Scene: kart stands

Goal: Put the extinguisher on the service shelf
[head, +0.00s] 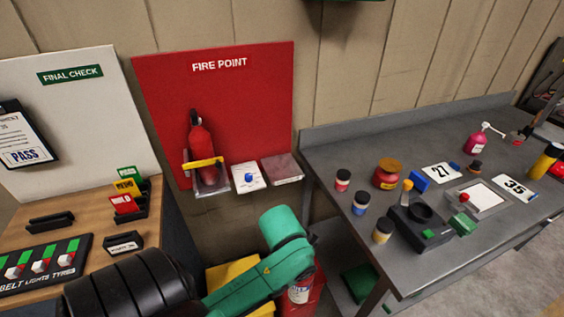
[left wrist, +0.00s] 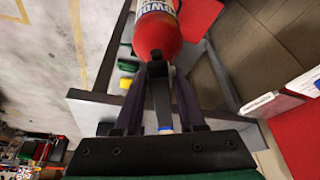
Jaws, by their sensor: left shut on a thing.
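My left gripper (left wrist: 162,78) is shut on a dark handle part of a red extinguisher (left wrist: 157,38) with a white label, in the left wrist view. In the head view, part of its labelled body (head: 299,291) shows below my green arm, which hides the gripper. A second red extinguisher (head: 202,148) stands in a bracket with a yellow strap on the red FIRE POINT board (head: 225,95). A grey lower shelf (head: 335,250) runs under the workbench, holding a green box (head: 358,282). No label marks it as the service shelf. My right gripper is not in view.
The grey workbench (head: 310,150) carries bottles, jars, number cards and a black device. A bench leg (head: 374,298) stands right of my arm. Yellow and red objects lie beneath my arm. The wooden desk (head: 85,213) with card holders is at left.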

